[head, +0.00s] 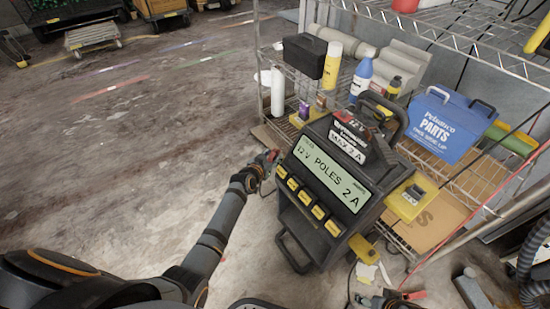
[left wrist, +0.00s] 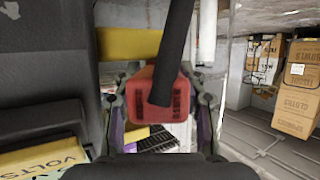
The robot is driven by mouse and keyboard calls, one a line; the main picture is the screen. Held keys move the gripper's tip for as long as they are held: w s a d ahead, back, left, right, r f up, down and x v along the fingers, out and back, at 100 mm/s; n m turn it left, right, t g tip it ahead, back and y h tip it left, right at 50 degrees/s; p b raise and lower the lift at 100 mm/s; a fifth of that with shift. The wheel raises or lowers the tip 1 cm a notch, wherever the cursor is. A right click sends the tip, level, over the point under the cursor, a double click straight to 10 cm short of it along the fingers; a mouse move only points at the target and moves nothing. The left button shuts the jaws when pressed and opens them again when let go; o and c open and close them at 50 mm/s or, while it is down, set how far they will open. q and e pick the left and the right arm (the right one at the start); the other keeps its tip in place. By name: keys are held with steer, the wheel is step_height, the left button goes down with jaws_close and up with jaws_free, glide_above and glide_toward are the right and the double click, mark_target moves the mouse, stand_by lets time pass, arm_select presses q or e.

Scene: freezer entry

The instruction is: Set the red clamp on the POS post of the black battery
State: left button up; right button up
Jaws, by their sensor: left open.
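My left gripper (head: 268,158) is at the left edge of a large black unit (head: 318,228) with a lit display. In the left wrist view, a red block-like piece (left wrist: 172,100), probably the red clamp, sits between the spread fingers. A black bar or cable crosses in front of it. The left gripper is open around it; contact cannot be told. A dark and red piece (head: 392,299) at the bottom edge may be my right gripper; it is cut off. I cannot make out a POS post or identify the black battery with certainty.
A wire shelf holds a black box (head: 305,55), bottles (head: 362,78) and a blue parts box (head: 445,124). The display unit has several yellow keys and a top handle. A thin red line (head: 478,212) runs down at right. Concrete floor at left (head: 120,150) is mostly clear.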

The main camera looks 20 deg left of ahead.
mark_target(272, 156)
arm_select(q)
steer(key=shift+w, duration=0.15)
jaws_close()
step_height(272, 156, up, 8)
steer(key=p, duration=0.4)
steer(key=shift+r+p, duration=0.25)
steer(key=shift+p, duration=0.05)
steer(key=shift+r, duration=0.8)
arm_select(e)
steer(key=r+g, duration=0.1)
steer(key=d+r, duration=0.1)
steer(key=s+d+r+g+h, duration=0.1)
steer(key=r, duration=0.1)
steer(key=shift+g, duration=0.3)
arm_select(q)
steer(key=shift+r+p, duration=1.95)
steer(key=shift+p, duration=0.3)
arm_select(e)
steer(key=shift+r, duration=2.1)
arm_select(q)
steer(key=shift+r, duration=0.1)
